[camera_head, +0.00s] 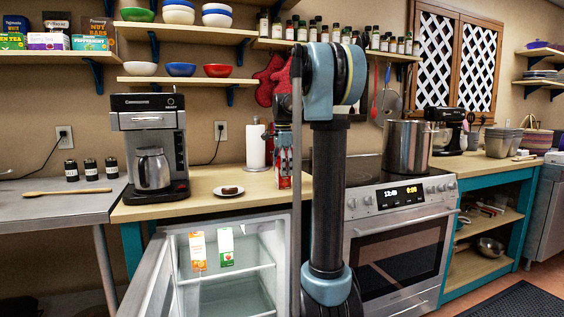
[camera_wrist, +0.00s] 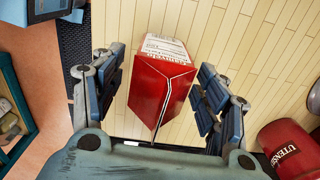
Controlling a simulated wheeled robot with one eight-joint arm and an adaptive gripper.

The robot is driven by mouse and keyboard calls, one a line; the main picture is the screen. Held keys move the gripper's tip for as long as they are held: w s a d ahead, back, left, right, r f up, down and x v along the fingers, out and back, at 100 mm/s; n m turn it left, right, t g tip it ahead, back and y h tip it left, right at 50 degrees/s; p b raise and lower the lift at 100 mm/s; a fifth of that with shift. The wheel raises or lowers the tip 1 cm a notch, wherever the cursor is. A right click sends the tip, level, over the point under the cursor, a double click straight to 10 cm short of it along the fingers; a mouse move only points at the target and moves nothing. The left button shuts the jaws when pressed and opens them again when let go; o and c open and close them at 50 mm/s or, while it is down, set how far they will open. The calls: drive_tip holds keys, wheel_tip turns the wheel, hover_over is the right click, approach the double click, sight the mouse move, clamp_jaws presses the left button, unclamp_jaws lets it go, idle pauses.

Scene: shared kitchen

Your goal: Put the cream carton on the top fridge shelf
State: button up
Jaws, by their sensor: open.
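A red carton with a white label (camera_wrist: 160,88), which I take to be the cream carton, stands on the wooden counter. In the head view the carton (camera_head: 284,182) shows small under my gripper (camera_head: 284,165), near the counter's front edge. In the wrist view my open gripper (camera_wrist: 160,78) has one finger on each side of the carton, with gaps showing. The fridge (camera_head: 290,225) below the counter is open. Its upper shelf (camera_head: 250,268) holds an orange-and-white carton (camera_head: 197,251) and a green-and-white carton (camera_head: 226,246) at the left.
The fridge door (camera_head: 150,280) stands open at the left. A small plate with a dark item (camera_head: 229,191), a paper towel roll (camera_head: 256,148) and a coffee maker (camera_head: 148,145) are on the counter. A red utensil holder (camera_wrist: 292,145) is close to my gripper. A steel pot (camera_head: 407,145) stands on the stove.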

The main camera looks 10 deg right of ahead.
wheel_tip(320, 180, up, 17)
drive_tip(key=shift+r, duration=0.15)
idle(0.5)
drive_tip(key=shift+a, duration=0.1)
